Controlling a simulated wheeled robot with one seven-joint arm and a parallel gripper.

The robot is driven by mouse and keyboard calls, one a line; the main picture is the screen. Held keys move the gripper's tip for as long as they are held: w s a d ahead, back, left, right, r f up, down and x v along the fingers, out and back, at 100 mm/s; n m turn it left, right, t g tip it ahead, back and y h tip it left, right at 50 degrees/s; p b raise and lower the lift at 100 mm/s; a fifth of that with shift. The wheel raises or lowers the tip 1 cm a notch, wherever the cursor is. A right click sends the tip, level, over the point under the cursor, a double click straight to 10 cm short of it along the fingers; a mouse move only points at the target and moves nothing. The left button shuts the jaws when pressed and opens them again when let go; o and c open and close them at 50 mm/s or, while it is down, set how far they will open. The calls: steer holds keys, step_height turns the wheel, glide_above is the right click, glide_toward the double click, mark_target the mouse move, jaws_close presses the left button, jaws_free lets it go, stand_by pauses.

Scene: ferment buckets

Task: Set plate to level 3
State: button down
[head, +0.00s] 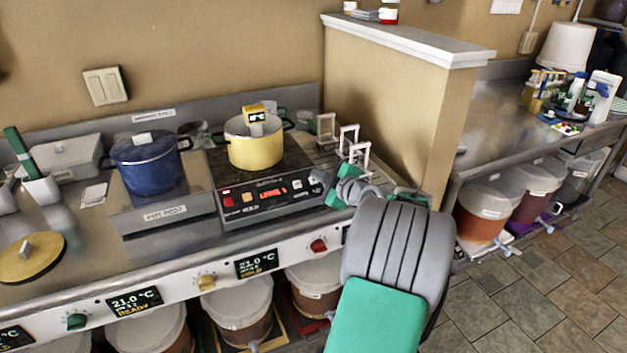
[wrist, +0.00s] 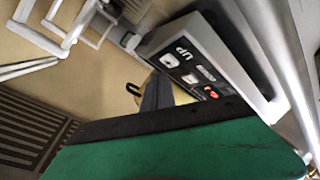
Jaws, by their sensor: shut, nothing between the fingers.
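The hot plate (head: 262,203) sits on the steel counter, with a yellow pot (head: 254,147) on its dark top. Its sloped front panel has red, tan and white buttons and a lit red display (head: 272,192) too small to read surely. In the wrist view the panel (wrist: 195,62) appears tilted, with pale buttons, an "UP" label (wrist: 183,46) and part of the red display (wrist: 211,92). My gripper (head: 322,178) is shut and empty, at the panel's right end. The grey fingertips (wrist: 155,92) show in front of the panel; whether they touch it is unclear.
A blue pot (head: 148,165) stands on another unit to the left. White frame stands (head: 350,145) are close behind my gripper, beside a tan partition (head: 395,100). Knobs and displays line the counter's front; lidded buckets (head: 238,300) sit below. A yellow lid (head: 30,257) lies far left.

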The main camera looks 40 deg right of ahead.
steer(key=shift+f, duration=0.15)
steer(key=shift+w+f+b, duration=0.15)
steer(key=shift+f+b, duration=0.15)
steer(key=shift+b, duration=0.6)
steer(key=shift+w+d+f+b, duration=0.1)
steer(key=shift+w+f+b, duration=0.15)
steer(key=shift+b, duration=0.5)
stand_by(0.5)
steer(key=shift+s, duration=0.1)
steer(key=shift+s+r, duration=0.35)
steer(key=shift+r, duration=0.35)
steer(key=shift+f+b, duration=0.2)
steer(key=shift+b, duration=0.6)
steer(key=shift+r, duration=0.2)
steer(key=shift+f, duration=0.1)
